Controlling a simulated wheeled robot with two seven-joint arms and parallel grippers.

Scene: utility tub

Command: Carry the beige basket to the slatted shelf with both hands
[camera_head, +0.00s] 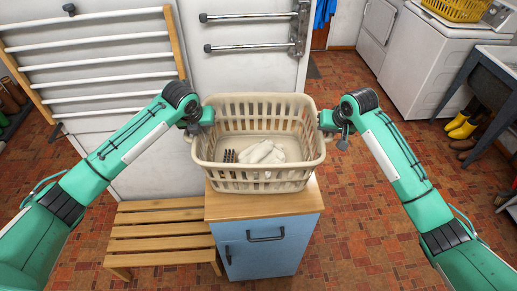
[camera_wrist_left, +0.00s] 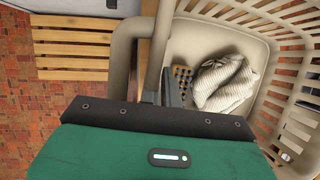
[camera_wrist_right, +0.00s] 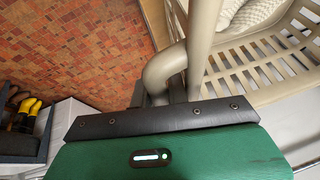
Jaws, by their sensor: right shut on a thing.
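The beige basket (camera_head: 258,176) is upright over the wooden top of the blue cabinet; I cannot tell if it touches it. A striped cloth (camera_wrist_left: 222,82) and a dark studded item (camera_wrist_left: 182,78) lie inside. My left gripper (camera_head: 208,116) is at the basket's left handle, which runs down between the finger area in the left wrist view; how far the jaws are closed is unclear. My right gripper (camera_head: 327,121) is shut on the right handle (camera_wrist_right: 166,70). The slatted shelf (camera_head: 160,231) is low and wooden, left of the cabinet, with bare slats.
The blue cabinet (camera_head: 262,248) stands under the basket, beside the shelf. A white drying rack (camera_head: 90,68) is on the wall behind my left arm. A washing machine (camera_head: 432,65), a sink (camera_head: 488,88) and yellow boots (camera_head: 462,129) are at the right. Brick floor (camera_head: 365,235) is open right of the cabinet.

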